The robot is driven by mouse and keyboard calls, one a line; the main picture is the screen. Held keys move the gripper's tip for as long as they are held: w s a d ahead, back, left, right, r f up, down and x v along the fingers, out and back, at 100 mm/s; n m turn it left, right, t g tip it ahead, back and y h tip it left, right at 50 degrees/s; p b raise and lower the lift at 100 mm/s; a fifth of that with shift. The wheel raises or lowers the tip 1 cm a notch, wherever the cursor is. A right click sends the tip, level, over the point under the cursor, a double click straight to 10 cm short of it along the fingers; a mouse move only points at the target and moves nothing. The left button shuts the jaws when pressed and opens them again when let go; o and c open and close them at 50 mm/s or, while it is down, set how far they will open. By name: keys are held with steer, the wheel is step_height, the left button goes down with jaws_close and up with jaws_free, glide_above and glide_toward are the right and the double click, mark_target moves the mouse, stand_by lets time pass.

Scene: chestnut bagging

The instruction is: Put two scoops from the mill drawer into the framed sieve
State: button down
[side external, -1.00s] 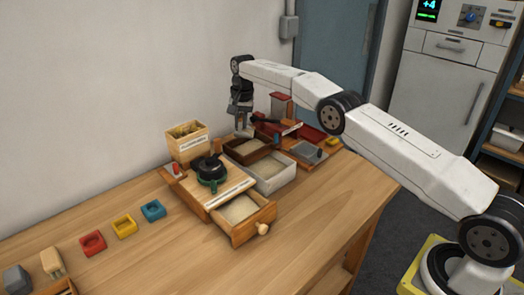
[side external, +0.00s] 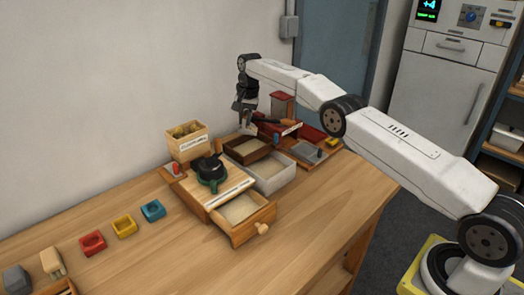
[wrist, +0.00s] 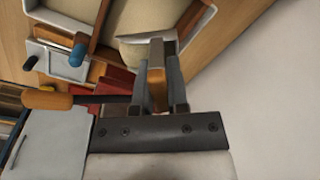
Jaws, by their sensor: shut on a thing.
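The mill drawer (side external: 256,229) is pulled out at the front of the wooden mill (side external: 205,190) and holds pale meal. Behind the mill, a brown-framed box (side external: 268,152), which looks like the framed sieve, has pale meal inside. It also shows at the top of the wrist view (wrist: 104,32). My gripper (side external: 246,128) is above the box's far side, towards the wall. In the wrist view my gripper (wrist: 160,100) is shut on a brown handle (wrist: 157,86), apparently the scoop's. A pale shape beyond the fingertips may be its bowl; its load is unclear.
A white box (side external: 284,177) with pale contents stands between drawer and sieve. A labelled wooden box (side external: 187,144) is near the wall. An orange-handled tool (wrist: 45,98) and a blue-handled tool (wrist: 79,50) lie beside the work area. The front table (side external: 150,255) is mostly clear.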

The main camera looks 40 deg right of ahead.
steer(key=shift+s+d+f+t+y, duration=0.2)
steer(key=shift+s+f+t+y, duration=0.1)
steer(key=shift+t, duration=0.1)
steer(key=shift+s+d+f+t+y, duration=0.2)
steer(key=shift+f+t+y, duration=0.1)
steer(key=shift+t+y, duration=0.1)
steer(key=shift+s+d+r+t+y, duration=0.1)
steer(key=shift+s+d+t+y, duration=0.2)
steer(key=shift+t+y, duration=0.2)
steer(key=shift+s+d+r+t+y, duration=0.15)
steer(key=shift+s+t+y, duration=0.2)
steer(key=shift+t, duration=0.25)
steer(key=shift+s+d+t+y, duration=0.55)
steer(key=shift+s+t+y, duration=0.05)
steer(key=shift+t+y, duration=0.5)
steer(key=shift+w+a+h, duration=0.15)
steer(key=shift+h, duration=0.2)
stand_by(0.6)
steer(key=shift+w+a+g+h, duration=0.45)
steer(key=shift+g+h, duration=0.15)
steer(key=shift+g, duration=0.3)
steer(key=shift+w+a+f+g+h, duration=0.15)
steer(key=shift+w+a+g+h, duration=0.2)
steer(key=shift+g+h, duration=0.25)
steer(key=shift+w+a+f+g+h, duration=0.2)
steer(key=shift+w+g+h, duration=0.25)
steer(key=shift+g, duration=0.25)
steer(key=shift+w+a+r+g+h, duration=0.15)
steer(key=shift+r+g+h, duration=0.2)
steer(key=shift+r+g, duration=0.05)
